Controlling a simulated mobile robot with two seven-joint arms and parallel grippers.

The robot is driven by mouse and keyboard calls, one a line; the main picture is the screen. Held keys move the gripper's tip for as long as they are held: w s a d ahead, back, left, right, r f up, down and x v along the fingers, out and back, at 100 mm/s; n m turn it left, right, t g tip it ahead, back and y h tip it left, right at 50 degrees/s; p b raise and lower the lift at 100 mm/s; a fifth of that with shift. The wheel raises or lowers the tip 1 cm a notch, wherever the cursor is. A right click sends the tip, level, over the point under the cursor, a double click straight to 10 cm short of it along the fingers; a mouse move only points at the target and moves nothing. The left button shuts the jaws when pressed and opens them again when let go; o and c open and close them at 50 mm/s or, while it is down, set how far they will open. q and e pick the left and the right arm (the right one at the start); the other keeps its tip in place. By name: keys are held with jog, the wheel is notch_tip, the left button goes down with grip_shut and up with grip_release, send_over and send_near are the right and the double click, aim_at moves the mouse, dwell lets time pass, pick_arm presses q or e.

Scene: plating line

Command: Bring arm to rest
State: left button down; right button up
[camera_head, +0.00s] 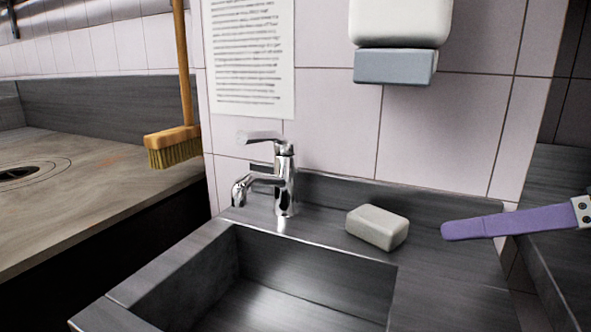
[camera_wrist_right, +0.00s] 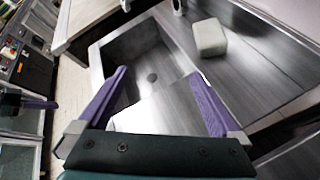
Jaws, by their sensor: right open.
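My right gripper (camera_head: 490,224) shows in the head view as one purple finger at the right edge, over the counter's right end. In the right wrist view, my right gripper (camera_wrist_right: 160,74) has its two purple fingers spread wide above the sink, with nothing held between them. A purple finger at the left of the wrist view seems to be my left gripper (camera_wrist_right: 38,103); its jaw state cannot be made out. It is not in the head view.
A grey sink (camera_head: 300,290) has a chrome tap (camera_head: 284,180) behind it. A pale soap bar (camera_head: 377,227) lies on the counter, apart from the right gripper. A dispenser (camera_head: 396,66) hangs on the tiled wall. A broom (camera_head: 173,140) stands left.

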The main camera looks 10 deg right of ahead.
notch_tip(320, 180, up, 12)
jog(key=w+a+m+t+h+p, duration=0.15)
jog(key=m+t+h+p, duration=0.6)
jog(key=m, duration=1.15)
jog(key=s+d+f+m+g+h+p, duration=0.2)
jog(key=s+d+f+m+g+h, duration=0.15)
jog(key=m, duration=0.75)
jog(key=s+a+f+m+g+y+p, duration=0.1)
jog(key=s+a+f+m+g+p, duration=0.25)
jog(key=s, duration=0.55)
jog(key=s+a+f+m+g+y+p, duration=0.1)
jog(key=s+a+f+m+g, duration=0.25)
jog(key=s+g, duration=0.4)
notch_tip(320, 180, up, 38)
jog(key=s+t+p, duration=0.1)
jog(key=p, duration=3.6)
jog(key=shift+s+d+f+m+t, duration=0.15)
jog(key=shift+s+d+m+t, duration=0.1)
jog(key=shift+d+m+t, duration=0.15)
